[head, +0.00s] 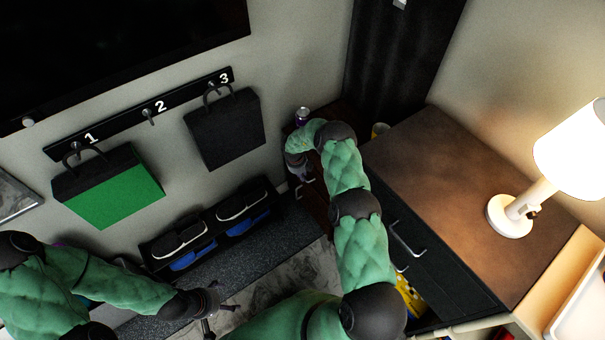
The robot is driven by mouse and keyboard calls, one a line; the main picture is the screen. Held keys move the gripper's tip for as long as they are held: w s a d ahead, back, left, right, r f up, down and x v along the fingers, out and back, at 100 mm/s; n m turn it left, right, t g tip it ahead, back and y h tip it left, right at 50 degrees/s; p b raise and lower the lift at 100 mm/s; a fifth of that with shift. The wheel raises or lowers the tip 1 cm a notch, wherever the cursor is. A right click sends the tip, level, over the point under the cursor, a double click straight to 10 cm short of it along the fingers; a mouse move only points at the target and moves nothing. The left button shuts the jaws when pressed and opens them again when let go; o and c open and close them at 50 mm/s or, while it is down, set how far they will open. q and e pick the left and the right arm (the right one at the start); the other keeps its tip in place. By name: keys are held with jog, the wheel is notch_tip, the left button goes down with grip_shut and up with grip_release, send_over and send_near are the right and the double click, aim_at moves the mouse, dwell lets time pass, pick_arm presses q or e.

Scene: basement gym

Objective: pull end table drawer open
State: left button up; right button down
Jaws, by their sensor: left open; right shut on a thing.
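The end table (318,203) is a small dark reddish-brown piece by the wall, right of centre in the head view. My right arm covers much of it. A pale metal drawer handle (299,189) shows on its front. My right gripper (301,178) is at this handle and shut on it, though the fingers are small and partly hidden. I cannot tell how far the drawer stands out. My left gripper (222,309) is open and empty at the lower left, over the floor and away from the end table.
A purple can (302,116) stands on the end table. A larger cabinet (440,160) with a brown top, dark drawers and a lit lamp (510,215) is close on the right. Green (115,190) and black (225,130) bags hang on the wall above a shoe rack (205,222).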

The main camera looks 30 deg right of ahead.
jog(key=s+a+p, duration=0.1)
jog(key=s+a, duration=0.1)
jog(key=a, duration=2.3)
jog(key=shift+a+p, duration=0.25)
jog(key=shift+p, duration=0.05)
jog(key=c, duration=1.4)
grip_release()
jog(key=r, duration=0.4)
jog(key=a+r, duration=0.1)
jog(key=r, duration=0.3)
jog(key=a+r, duration=0.1)
jog(key=r, duration=0.2)
jog(key=shift+a+r, duration=0.1)
jog(key=shift+r, duration=0.3)
jog(key=shift+s, duration=0.15)
